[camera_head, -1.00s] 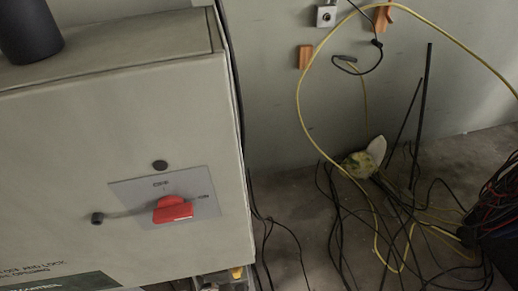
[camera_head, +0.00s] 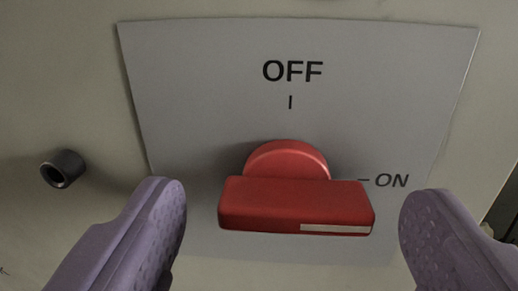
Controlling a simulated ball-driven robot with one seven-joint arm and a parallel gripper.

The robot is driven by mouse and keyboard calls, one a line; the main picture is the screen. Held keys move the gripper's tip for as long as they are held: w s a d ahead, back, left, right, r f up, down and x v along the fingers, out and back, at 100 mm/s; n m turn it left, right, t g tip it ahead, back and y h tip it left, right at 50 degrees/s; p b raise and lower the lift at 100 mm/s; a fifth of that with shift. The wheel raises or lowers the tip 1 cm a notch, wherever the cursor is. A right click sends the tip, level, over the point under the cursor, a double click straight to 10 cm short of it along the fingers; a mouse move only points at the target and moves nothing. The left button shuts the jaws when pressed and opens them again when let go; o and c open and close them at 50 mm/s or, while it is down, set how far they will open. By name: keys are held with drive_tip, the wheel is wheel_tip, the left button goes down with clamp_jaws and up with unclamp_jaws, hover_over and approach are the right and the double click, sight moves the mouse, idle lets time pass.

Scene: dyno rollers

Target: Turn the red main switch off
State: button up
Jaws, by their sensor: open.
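The red main switch (camera_head: 296,204) is in the middle of the camera view, on a grey plate (camera_head: 205,75) marked OFF at the top and ON at the right. Its red handle lies level, and the white stripe on its right end is on the ON side. My gripper (camera_head: 293,218) is open, with one purple finger to the left of the handle and one to the right. Both fingers appear apart from the handle, with a gap on each side. The fingers' rear parts are cut off by the frame.
A short black round knob or stub (camera_head: 62,168) sticks out of the cabinet face (camera_head: 60,70) to the left of the plate, near my left finger. The cabinet's right edge shows at the far right. The face above the switch is clear.

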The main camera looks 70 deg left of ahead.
drive_tip(key=shift+x, duration=0.8)
drive_tip(key=shift+d, duration=0.1)
drive_tip(key=shift+c, duration=0.3)
drive_tip(key=c, duration=1)
